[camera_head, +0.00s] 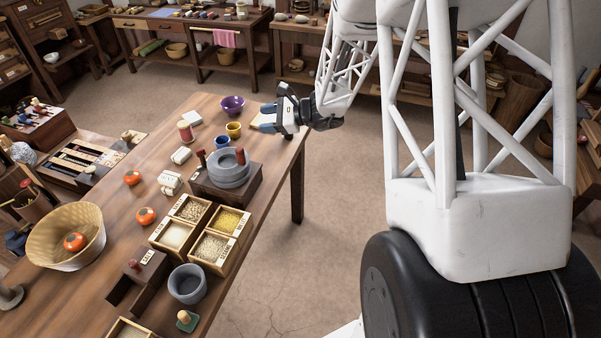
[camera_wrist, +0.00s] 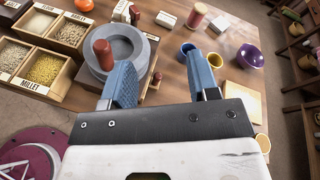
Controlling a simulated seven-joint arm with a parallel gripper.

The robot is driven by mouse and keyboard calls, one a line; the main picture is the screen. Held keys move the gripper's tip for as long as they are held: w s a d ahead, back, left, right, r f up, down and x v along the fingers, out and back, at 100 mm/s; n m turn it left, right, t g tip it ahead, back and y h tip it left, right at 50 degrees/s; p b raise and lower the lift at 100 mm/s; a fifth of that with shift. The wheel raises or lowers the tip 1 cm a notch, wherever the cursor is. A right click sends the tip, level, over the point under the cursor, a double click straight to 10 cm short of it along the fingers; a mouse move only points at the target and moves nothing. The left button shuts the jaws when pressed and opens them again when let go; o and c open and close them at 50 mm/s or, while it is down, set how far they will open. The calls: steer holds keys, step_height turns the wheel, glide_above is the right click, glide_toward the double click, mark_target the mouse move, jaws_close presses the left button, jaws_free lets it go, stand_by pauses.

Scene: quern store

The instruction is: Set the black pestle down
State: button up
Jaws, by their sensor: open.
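My gripper (camera_head: 268,116) is over the far right end of the wooden table. In the wrist view my gripper (camera_wrist: 160,82) has its two blue fingers wide apart. I see nothing held between them. I cannot make out a black pestle in either view. The grey stone quern (camera_head: 229,169), with red handles, stands on a dark wooden base on the table. The quern (camera_wrist: 130,42) also shows beyond the left finger in the wrist view. A grey stone mortar (camera_head: 187,284) stands near the front of the table.
A blue cup (camera_head: 222,142), a yellow cup (camera_head: 234,130) and a purple bowl (camera_head: 232,104) stand near my gripper. A pale board (camera_wrist: 238,98) lies by the right finger. Grain boxes (camera_head: 212,247) and a wicker basket (camera_head: 92,222) are nearer the front. Bare tabletop shows left of the quern.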

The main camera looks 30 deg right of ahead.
steer(key=s+a+r+n+g+h, duration=0.25)
steer(key=s+a+r+n, duration=0.25)
steer(key=s, duration=0.4)
steer(key=s+a+r+n+g+h, duration=0.1)
steer(key=s+a+r+n+g, duration=0.4)
steer(key=s, duration=0.5)
steer(key=s+d+r+n+t+h, duration=0.1)
steer(key=s+n+h, duration=0.3)
steer(key=s, duration=0.5)
steer(key=s+d+r+n+t+h, duration=0.1)
steer(key=s+r+n+h, duration=0.3)
steer(key=s, duration=0.6)
steer(key=shift+n+h, duration=0.45)
steer(key=shift+n, duration=0.55)
steer(key=shift+d, duration=0.1)
